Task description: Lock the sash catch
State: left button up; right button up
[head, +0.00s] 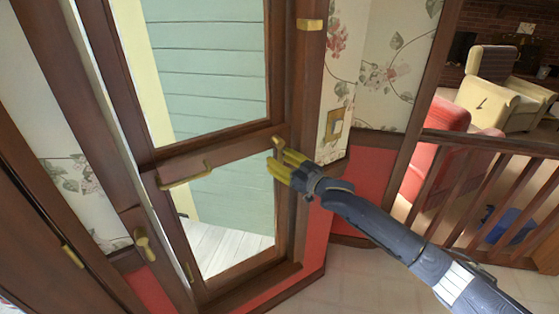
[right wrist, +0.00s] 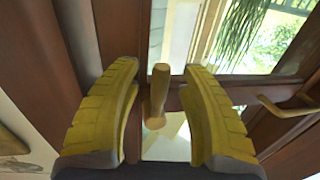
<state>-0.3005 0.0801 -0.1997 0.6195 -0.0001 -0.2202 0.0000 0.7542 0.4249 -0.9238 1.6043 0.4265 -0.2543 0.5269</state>
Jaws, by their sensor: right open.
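The sash catch (head: 277,143) is a small brass lever on the right end of the window's wooden middle rail. In the right wrist view it is a rounded brass handle (right wrist: 158,90) standing roughly upright in the picture. My right gripper (head: 275,165), with yellow fingers, is at the catch, just below it in the head view. Its fingers are open, one on each side of the catch in the right wrist view, with visible gaps to both. Whether the catch is locked cannot be told. My left gripper is not in view.
A brass bar handle (head: 186,177) is on the same rail to the left. Another brass catch (head: 147,246) is on the left frame. A brass plate (head: 335,126) is on the papered wall at right. A wooden railing (head: 490,190) stands farther right.

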jog(key=shift+c, duration=0.4)
grip_shut()
